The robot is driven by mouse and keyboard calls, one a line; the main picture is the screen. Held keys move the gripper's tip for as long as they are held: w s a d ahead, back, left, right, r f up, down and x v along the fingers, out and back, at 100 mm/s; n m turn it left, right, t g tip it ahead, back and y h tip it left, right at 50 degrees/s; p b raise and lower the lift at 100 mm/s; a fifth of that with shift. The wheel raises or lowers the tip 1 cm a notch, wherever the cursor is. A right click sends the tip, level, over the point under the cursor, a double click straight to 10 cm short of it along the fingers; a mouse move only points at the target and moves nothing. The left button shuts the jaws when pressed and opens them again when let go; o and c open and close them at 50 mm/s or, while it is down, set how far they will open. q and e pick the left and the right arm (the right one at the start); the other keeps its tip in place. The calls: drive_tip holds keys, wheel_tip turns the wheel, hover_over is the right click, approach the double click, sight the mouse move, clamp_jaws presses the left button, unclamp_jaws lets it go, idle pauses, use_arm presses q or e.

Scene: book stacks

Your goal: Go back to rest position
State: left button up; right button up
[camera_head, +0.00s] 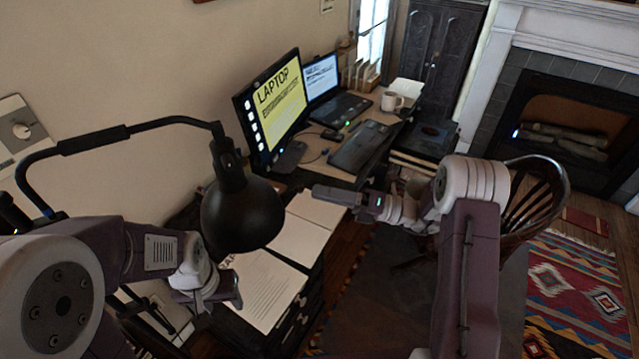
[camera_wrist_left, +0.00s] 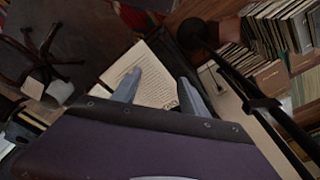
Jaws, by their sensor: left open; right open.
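My left gripper (camera_head: 228,293) is low at the left in the head view, beside the printed pages (camera_head: 262,285) and below the black lamp shade. In the left wrist view its two fingers (camera_wrist_left: 158,92) stand apart with nothing between them, over a printed page (camera_wrist_left: 150,75). My right gripper (camera_head: 335,195) reaches in from the right in the head view, at the near edge of the desk. It points left, and I see nothing held in it.
A black desk lamp (camera_head: 240,212) hangs close to my left gripper. The desk holds a monitor (camera_head: 275,105), a laptop (camera_head: 335,105) and a white mug (camera_head: 391,101). A wooden chair (camera_head: 535,190) stands right of my right arm. A patterned rug (camera_head: 575,290) covers floor at right.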

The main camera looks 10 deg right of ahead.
drive_tip(key=shift+s, duration=0.1)
drive_tip(key=s+f+n+g+h, duration=0.4)
drive_tip(key=s+f+n+h, duration=0.2)
drive_tip(key=s+n, duration=0.25)
drive_tip(key=s+f+n+g+h, duration=0.4)
drive_tip(key=s+f+n+h, duration=0.15)
drive_tip(key=s+n, duration=0.3)
drive_tip(key=d+f+n+t+h, duration=0.2)
drive_tip(key=d+n+t+h, duration=0.2)
drive_tip(key=d+n+h, duration=0.4)
drive_tip(key=d+n, duration=0.3)
drive_tip(key=n, duration=0.3)
drive_tip(key=shift+s+d+n, duration=0.25)
drive_tip(key=shift+d+n, duration=0.05)
